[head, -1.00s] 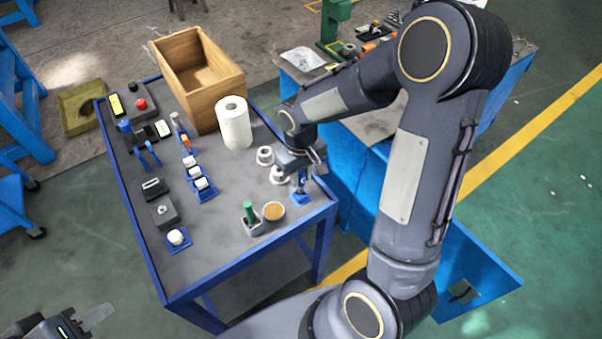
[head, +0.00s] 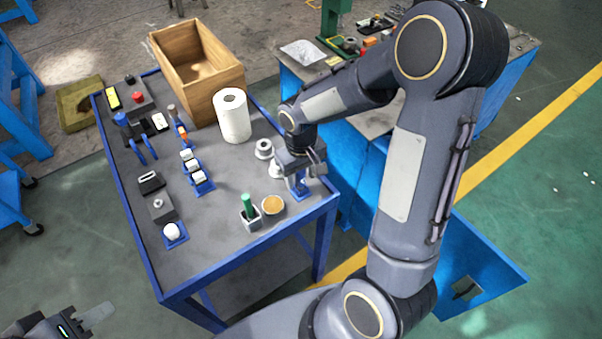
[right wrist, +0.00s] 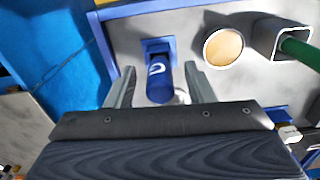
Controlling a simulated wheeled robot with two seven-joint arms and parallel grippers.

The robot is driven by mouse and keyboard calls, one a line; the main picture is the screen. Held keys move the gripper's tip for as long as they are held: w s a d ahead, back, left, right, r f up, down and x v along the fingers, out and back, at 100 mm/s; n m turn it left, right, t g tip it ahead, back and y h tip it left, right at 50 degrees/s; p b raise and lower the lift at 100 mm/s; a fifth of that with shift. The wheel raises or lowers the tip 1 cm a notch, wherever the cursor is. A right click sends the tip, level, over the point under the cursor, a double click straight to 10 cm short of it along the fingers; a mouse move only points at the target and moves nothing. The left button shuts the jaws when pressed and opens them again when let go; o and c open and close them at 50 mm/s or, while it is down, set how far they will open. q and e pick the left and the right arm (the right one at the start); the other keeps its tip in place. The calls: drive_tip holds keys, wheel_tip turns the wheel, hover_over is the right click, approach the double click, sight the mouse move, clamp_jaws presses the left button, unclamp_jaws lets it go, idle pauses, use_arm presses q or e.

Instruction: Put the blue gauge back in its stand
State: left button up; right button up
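A blue upright piece with a white D-like mark, which looks like the blue gauge (right wrist: 158,80), shows between my right fingers in the right wrist view. Beyond it is a blue square base (right wrist: 157,47) on the grey table top; whether the piece is seated in it I cannot tell. In the head view the blue base (head: 301,193) is at the table's near right corner, below my right gripper (head: 303,178). My right gripper (right wrist: 160,88) is open, one finger each side of the piece with small gaps. My left gripper (head: 92,318) is at the bottom left, off the table, its opening unclear.
A round tan-topped dish (head: 273,205) and a grey cup with a green handle (head: 249,212) stand left of the base. White-grey round parts (head: 264,149) stand behind. A paper roll (head: 231,116) and wooden crate (head: 198,75) are further back. The table's front middle is clear.

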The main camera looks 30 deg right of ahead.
idle(0.4)
drive_tip(key=shift+r+p, duration=2)
drive_tip(key=shift+r, duration=0.55)
wheel_tip(320, 180, up, 8)
drive_tip(key=s+a+r+m+t+y, duration=0.1)
drive_tip(key=s+a+r+t+y, duration=0.1)
drive_tip(key=s, duration=0.6)
drive_tip(key=s+a+r+t+y, duration=0.1)
drive_tip(key=s+a+r+t, duration=0.1)
drive_tip(key=s, duration=0.6)
drive_tip(key=shift+s+r+m+t+y, duration=0.35)
drive_tip(key=shift+r+m+t+y, duration=0.05)
drive_tip(key=shift+r+t, duration=0.4)
